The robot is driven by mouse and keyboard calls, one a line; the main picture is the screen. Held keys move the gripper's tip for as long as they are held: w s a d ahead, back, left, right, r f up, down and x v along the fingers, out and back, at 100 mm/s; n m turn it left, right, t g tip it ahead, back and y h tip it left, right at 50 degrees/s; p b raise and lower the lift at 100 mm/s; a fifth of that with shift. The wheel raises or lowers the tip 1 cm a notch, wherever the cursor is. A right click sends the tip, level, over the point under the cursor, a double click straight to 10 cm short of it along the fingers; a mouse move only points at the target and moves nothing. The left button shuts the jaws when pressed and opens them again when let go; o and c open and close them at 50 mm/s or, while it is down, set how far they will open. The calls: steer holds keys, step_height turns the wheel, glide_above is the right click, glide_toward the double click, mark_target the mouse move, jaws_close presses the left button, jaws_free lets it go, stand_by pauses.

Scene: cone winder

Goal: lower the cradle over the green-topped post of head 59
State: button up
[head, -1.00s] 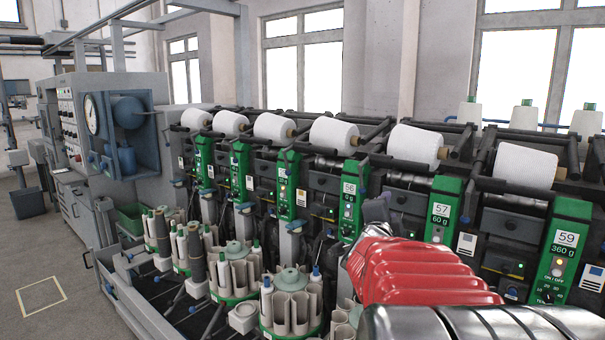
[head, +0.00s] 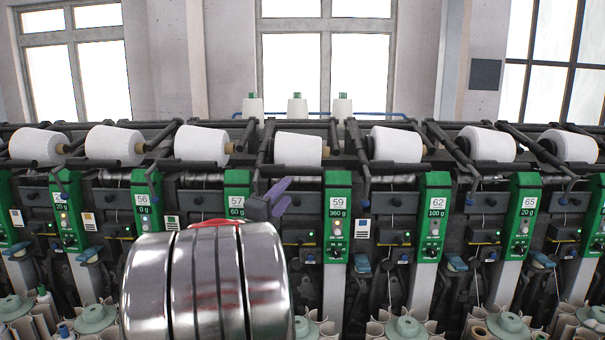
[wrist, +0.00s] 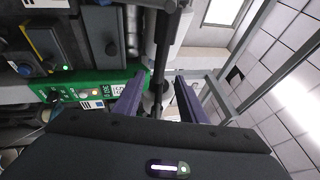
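In the wrist view the two fingers (wrist: 161,82) are apart. A dark bar shows in line with the gap; I cannot tell its depth.
Post 57 (head: 237,200) is left of my gripper, partly behind my arm. Post 62 (head: 435,215) stands right of head 59. Round bobbin holders (head: 405,327) line the bottom. Cradle arms and cones crowd the row above. The space before post 59 looks clear.

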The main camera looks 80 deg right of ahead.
mark_target(301, 174)
steer(key=x, duration=1.3)
steer(key=shift+d, duration=0.15)
steer(key=shift+c, duration=0.3)
jaws_close()
